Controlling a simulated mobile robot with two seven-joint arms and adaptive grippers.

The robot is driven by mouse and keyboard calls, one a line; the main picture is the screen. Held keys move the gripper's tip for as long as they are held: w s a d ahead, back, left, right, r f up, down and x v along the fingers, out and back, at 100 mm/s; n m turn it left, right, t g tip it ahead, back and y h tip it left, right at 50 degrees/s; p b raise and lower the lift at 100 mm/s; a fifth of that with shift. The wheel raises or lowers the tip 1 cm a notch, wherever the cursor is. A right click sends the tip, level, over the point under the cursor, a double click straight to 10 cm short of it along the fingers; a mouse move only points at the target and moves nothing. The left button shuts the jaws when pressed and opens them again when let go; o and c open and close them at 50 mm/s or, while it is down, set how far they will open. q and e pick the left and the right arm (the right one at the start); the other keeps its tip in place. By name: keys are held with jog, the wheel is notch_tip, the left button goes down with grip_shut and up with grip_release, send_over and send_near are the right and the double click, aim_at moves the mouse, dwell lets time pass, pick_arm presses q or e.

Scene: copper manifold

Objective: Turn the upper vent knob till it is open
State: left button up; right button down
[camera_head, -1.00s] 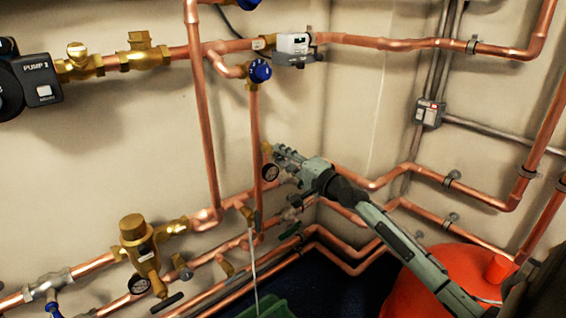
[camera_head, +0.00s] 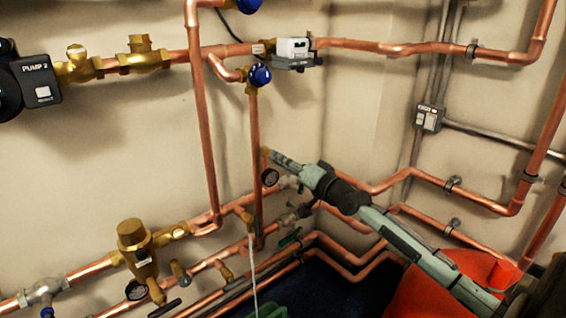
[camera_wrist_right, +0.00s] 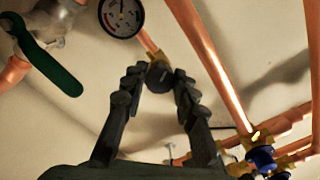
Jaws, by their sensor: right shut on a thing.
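The upper vent knob (camera_wrist_right: 158,75) is a small dark knob on a brass stem (camera_wrist_right: 150,46), at the upper middle of the right wrist view. My right gripper (camera_wrist_right: 158,84) is shut on it, with one finger on each side. In the head view my right gripper (camera_head: 278,158) reaches in from the right to the small brass fitting (camera_head: 265,151) near the wall corner. There the gripper mostly hides the knob, and how far it is turned cannot be told. My left gripper is not in view.
A pressure gauge (camera_head: 270,177) and a vertical copper pipe (camera_head: 255,125) are close to the gripper. A green-handled valve (camera_wrist_right: 52,62) is at the left in the wrist view. A thin pale line (camera_head: 252,265) hangs below a brass tap. A red vessel (camera_head: 435,285) stands at lower right.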

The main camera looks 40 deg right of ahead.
jog(key=shift+f, duration=0.1)
jog(key=c, duration=1.2)
grip_release()
jog(key=shift+s, duration=0.1)
jog(key=s, duration=0.8)
jog(key=s+d, duration=0.1)
jog(key=s, duration=0.2)
jog(key=shift+s, duration=0.4)
